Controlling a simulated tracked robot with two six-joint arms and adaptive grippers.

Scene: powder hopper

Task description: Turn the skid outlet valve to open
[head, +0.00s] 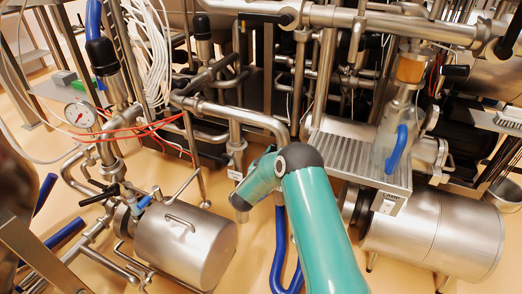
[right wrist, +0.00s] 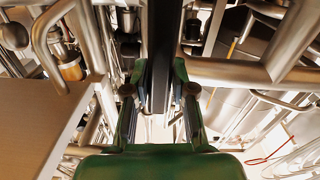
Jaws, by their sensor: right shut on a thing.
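In the right wrist view my right gripper (right wrist: 161,98) has its two fingers closed on either side of a dark bar (right wrist: 161,38), which looks like a valve handle. The bar runs up and away between the fingers. In the head view my teal right arm (head: 318,215) rises from the bottom and bends at a black joint; its gripper fingers are hidden there. I cannot tell from the head view which valve the held bar belongs to. Another black lever handle (head: 94,197) shows at the lower left, beside the steel pump. My left gripper is not seen.
A steel cylinder (head: 185,248) stands at the lower left, and a larger one (head: 435,235) at the right. A grated step (head: 360,160) lies right of my arm. Pipes crowd the back. A pressure gauge (head: 80,115) and red cables are at left. Some floor is clear in front.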

